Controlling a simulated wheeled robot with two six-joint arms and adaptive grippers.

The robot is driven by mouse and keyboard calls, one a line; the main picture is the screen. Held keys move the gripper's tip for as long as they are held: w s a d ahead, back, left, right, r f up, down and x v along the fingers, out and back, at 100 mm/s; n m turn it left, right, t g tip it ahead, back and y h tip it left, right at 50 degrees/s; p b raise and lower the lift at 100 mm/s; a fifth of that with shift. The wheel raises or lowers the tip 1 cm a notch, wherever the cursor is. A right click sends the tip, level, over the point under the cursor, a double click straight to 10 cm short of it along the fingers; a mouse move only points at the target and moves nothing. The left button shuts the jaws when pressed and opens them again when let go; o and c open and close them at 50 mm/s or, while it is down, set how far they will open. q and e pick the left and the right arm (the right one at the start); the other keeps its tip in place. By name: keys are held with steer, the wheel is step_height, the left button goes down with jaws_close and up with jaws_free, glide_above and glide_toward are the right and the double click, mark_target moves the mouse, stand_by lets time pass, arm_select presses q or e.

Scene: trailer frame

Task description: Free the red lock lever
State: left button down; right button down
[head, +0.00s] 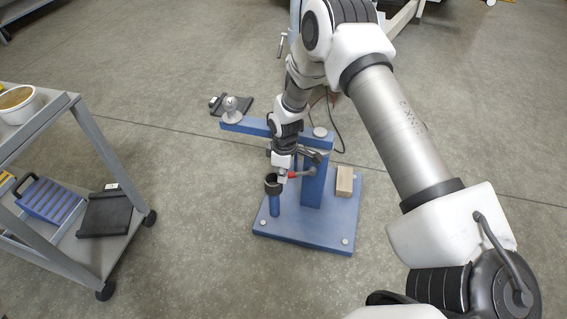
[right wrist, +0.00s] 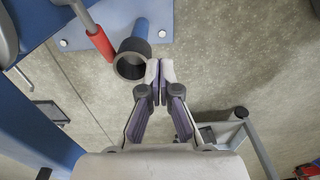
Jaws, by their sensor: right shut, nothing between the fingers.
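The red lock lever (head: 299,174) shows as a short red grip on a grey rod, on the blue stand (head: 333,222). In the right wrist view, the red lever (right wrist: 99,42) points toward a dark open ring on a blue post (right wrist: 130,66). My right gripper (head: 281,176) is close to the lever's red end in the head view. In the right wrist view, my right gripper (right wrist: 160,72) has its fingertips together, empty, beside the ring and apart from the lever. My left gripper is not in view.
A ball hitch (head: 231,107) tops the blue arm's far-left end. A brown block (head: 344,181) lies on the stand's base plate. A grey cart (head: 99,146) with a white bowl (head: 17,104) stands at the left. The floor between cart and stand is clear.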

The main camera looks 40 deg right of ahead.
step_height(320, 180, up, 7)
steer(key=t, duration=0.1)
glide_above(294, 174)
steer(key=w+a, duration=0.2)
steer(key=a, duration=0.1)
steer(key=shift+f, duration=0.15)
steer(key=shift+f, duration=0.15)
steer(key=f+b, duration=0.2)
steer(key=f, duration=0.2)
steer(key=d+f+b, duration=0.1)
steer(key=f+b, duration=0.2)
steer(key=f, duration=0.2)
steer(key=f+b, duration=0.2)
steer(key=f, duration=0.2)
steer(key=shift+w+d+f, duration=0.1)
steer(key=shift+d+f, duration=0.05)
steer(key=shift+d, duration=0.1)
